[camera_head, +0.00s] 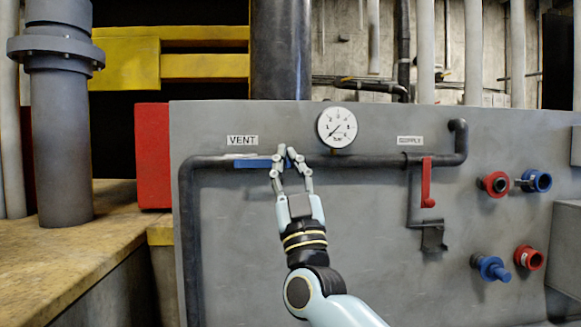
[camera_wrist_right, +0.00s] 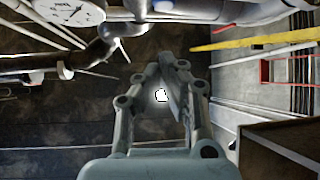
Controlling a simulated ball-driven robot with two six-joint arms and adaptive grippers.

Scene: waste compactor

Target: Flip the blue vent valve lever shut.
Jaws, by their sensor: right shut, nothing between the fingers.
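The blue vent valve lever (camera_head: 253,163) lies level along the dark pipe (camera_head: 370,160), under the VENT label (camera_head: 242,141) in the head view. My right gripper (camera_head: 285,153) is shut and empty, with its fingertips up at the pipe by the lever's right end. The fingers cover that end, and I cannot tell whether they touch it. In the wrist view the closed fingers (camera_wrist_right: 168,62) show, but I cannot make out the lever there. My left gripper is not in view.
A pressure gauge (camera_head: 337,127) sits above the pipe, right of the gripper. A red lever (camera_head: 427,183) hangs down further right, with several red and blue couplings (camera_head: 495,184) beyond it. A red block (camera_head: 152,156) stands left of the grey panel (camera_head: 245,245).

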